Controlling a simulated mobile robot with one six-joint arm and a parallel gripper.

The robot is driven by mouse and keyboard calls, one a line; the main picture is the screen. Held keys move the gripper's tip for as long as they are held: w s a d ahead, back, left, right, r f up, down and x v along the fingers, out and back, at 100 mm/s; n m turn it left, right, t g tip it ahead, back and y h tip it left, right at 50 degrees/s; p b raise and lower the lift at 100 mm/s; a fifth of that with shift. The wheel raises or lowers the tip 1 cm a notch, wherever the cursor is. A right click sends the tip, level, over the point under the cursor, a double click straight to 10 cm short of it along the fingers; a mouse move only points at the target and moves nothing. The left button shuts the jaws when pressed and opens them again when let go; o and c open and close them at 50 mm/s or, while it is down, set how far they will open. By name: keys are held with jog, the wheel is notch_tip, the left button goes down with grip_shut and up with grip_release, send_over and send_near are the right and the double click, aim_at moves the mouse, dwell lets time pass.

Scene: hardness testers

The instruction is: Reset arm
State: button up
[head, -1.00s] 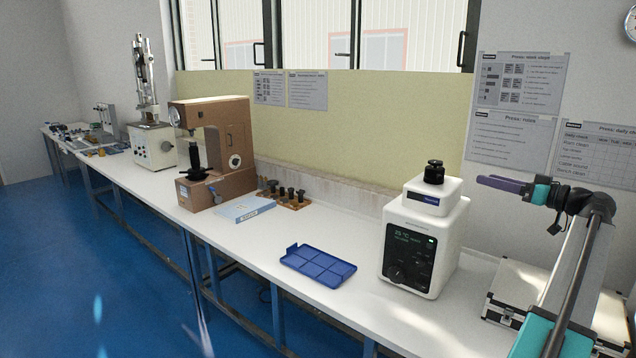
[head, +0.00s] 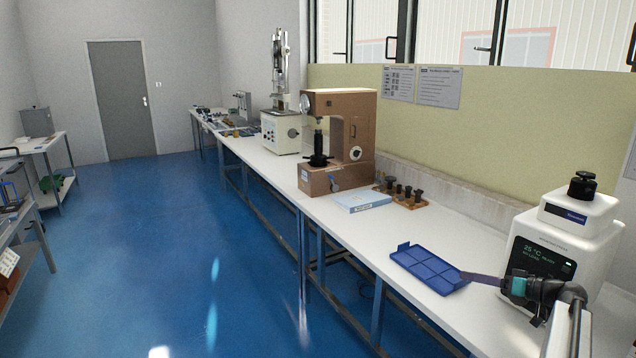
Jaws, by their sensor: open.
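My gripper (head: 482,279) is at the lower right in the head view, at the end of my arm. Its purple fingers point left, and their tips overlap the right end of the blue compartment tray (head: 432,262) in the picture. I cannot tell whether they touch it. Nothing shows between the fingers. The tray lies on the white bench and looks empty. My arm's wrist hides part of the white instrument (head: 546,238) with the dark display, which stands just behind the gripper.
The long white bench (head: 335,228) runs to the back left. A brown hardness tester (head: 345,135), a light blue box (head: 362,201), a rack of dark pieces (head: 402,193) and a cream tester (head: 281,132) stand on it. The blue floor (head: 165,240) at left is open.

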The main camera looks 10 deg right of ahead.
jog(key=w+a+f+g+y+b, duration=0.15)
jog(key=a+f+g, duration=0.35)
jog(key=a+f, duration=1.8)
jog(key=s+a+f+n+g+b, duration=0.1)
jog(key=s+a+f+g+b, duration=0.15)
jog(key=s+a+f, duration=0.55)
jog(key=s+a+f+g+b, duration=0.1)
jog(key=s+a+f+g, duration=0.25)
jog(key=a+f, duration=0.7)
jog(key=s+a+f+g+h+b, duration=0.1)
jog(key=s+a+f+g+h, duration=0.2)
jog(key=s, duration=0.4)
jog(key=s+a+f+n+g, duration=0.1)
jog(key=s+a+f, duration=0.3)
jog(key=s+f, duration=0.25)
jog(key=s+a+f+g+h+b, duration=0.1)
jog(key=s+a+f+g+h, duration=0.2)
jog(key=s, duration=0.5)
jog(key=s+d+f+m+h, duration=0.3)
jog(key=s+d+h, duration=0.1)
jog(key=s+d, duration=0.5)
jog(key=shift+s+d+f, duration=0.25)
jog(key=shift+s+d, duration=0.1)
jog(key=shift+s, duration=0.1)
